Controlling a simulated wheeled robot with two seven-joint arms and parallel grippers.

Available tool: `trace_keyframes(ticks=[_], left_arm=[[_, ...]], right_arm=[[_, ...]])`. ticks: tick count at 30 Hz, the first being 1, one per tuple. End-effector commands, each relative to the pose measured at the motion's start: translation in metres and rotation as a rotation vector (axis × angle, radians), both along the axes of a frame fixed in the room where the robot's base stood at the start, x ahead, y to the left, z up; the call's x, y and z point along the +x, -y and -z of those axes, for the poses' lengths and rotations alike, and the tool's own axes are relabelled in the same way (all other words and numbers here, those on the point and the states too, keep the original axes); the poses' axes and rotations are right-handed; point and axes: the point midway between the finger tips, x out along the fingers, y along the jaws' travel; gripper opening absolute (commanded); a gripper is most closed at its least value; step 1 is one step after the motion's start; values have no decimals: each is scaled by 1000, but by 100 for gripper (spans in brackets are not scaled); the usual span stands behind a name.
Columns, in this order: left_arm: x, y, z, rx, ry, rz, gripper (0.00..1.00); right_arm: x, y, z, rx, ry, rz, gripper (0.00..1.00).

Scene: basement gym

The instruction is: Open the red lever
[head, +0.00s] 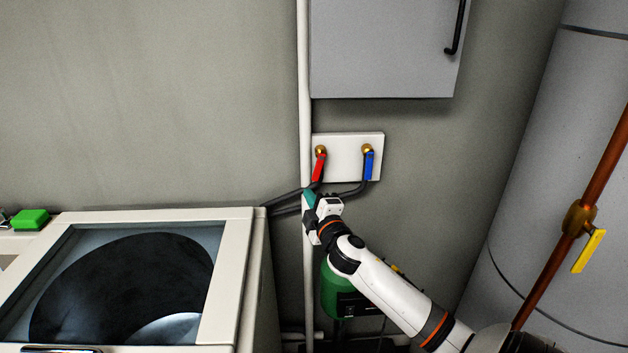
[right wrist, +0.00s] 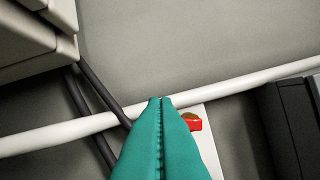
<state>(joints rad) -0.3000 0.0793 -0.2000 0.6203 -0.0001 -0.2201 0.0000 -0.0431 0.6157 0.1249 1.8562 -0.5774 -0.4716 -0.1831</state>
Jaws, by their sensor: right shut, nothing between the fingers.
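The red lever (head: 319,167) hangs down, slightly tilted, from a brass valve on a white wall plate (head: 343,138). A blue lever (head: 369,165) hangs beside it on the right. My right gripper (head: 309,197) is just below and left of the red lever in the head view. In the right wrist view its teal fingers (right wrist: 161,102) are pressed together with nothing between them. The red lever (right wrist: 194,124) shows there just right of the fingertips, partly hidden by the fingers. I cannot tell whether they touch. My left gripper is not in view.
A white vertical pipe (head: 304,90) runs left of the plate. Dark hoses (head: 284,200) run from the valves to behind the washer (head: 235,225) at left. A grey cabinet (head: 385,50) hangs above. A copper pipe with a yellow handle (head: 588,251) stands at right.

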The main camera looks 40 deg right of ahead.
Motion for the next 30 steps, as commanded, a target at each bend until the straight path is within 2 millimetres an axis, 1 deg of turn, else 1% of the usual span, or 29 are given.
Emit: trace_keyframes(ticks=[1, 5, 15, 20, 24, 30], left_arm=[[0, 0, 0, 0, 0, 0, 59], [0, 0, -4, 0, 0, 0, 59], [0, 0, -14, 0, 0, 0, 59], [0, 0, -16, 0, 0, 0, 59], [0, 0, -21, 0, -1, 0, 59], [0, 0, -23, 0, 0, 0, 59]], right_arm=[[2, 1, -5, -7, 6, 0, 0], [14, 5, -8, -8, 8, 0, 0], [71, 28, -13, -4, 7, 1, 0], [93, 36, -14, -4, 6, 0, 0], [80, 51, -7, -6, 1, 1, 0], [69, 63, -2, -6, 4, -1, 0]])
